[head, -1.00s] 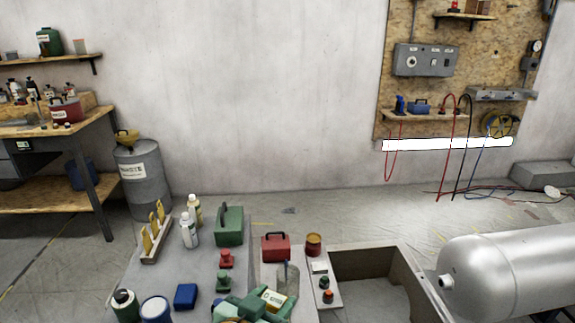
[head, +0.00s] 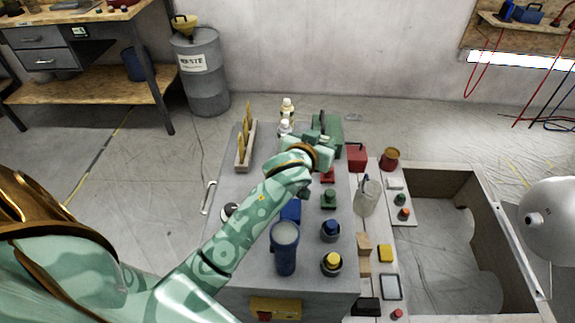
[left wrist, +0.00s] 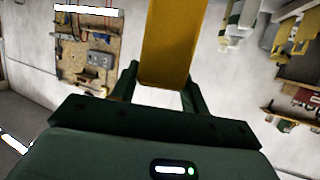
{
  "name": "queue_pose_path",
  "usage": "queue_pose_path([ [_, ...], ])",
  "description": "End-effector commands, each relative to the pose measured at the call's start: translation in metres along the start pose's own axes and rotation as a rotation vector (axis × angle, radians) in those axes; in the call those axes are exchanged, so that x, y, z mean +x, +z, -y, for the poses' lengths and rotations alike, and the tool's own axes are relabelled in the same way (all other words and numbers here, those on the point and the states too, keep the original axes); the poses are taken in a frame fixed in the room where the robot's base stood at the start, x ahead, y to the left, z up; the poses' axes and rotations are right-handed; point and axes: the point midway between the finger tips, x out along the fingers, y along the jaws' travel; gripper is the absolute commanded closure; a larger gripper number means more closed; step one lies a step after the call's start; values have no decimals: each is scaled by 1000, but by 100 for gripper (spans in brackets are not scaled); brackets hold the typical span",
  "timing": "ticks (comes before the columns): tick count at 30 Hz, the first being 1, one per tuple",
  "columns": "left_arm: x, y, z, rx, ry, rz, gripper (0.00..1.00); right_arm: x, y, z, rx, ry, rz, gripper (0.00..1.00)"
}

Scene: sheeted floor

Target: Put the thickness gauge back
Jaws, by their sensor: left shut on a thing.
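My left gripper (left wrist: 160,90) is shut on a flat yellow piece, which I take to be the thickness gauge (left wrist: 172,40); it stands out beyond the fingers in the left wrist view. In the head view, my left gripper (head: 322,138) is over the far part of the grey bench top, in front of the green case. The held piece cannot be made out there. A wooden rack (head: 242,158) with upright yellow pieces (head: 240,147) stands to the left of the gripper, apart from it. My right gripper is not in view.
White bottles (head: 286,108), a green case (head: 333,130) and a red case (head: 356,157) stand near the gripper. The bench top left of my forearm (head: 235,205) is mostly clear.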

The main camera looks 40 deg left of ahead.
Motion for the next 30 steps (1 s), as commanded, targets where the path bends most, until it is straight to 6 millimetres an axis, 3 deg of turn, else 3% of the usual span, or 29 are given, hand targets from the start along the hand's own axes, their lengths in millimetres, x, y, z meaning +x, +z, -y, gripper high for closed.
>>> queue_pose_path([
  [3,6,21,37,9,-3,3,81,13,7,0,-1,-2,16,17],
  [9,18,58,66,2,0,5,81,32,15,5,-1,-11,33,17],
  [17,22,73,81,2,0,2,81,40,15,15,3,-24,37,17],
  [22,34,104,82,2,1,6,81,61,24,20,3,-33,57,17],
  [30,32,101,81,0,2,1,81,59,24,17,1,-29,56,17],
])
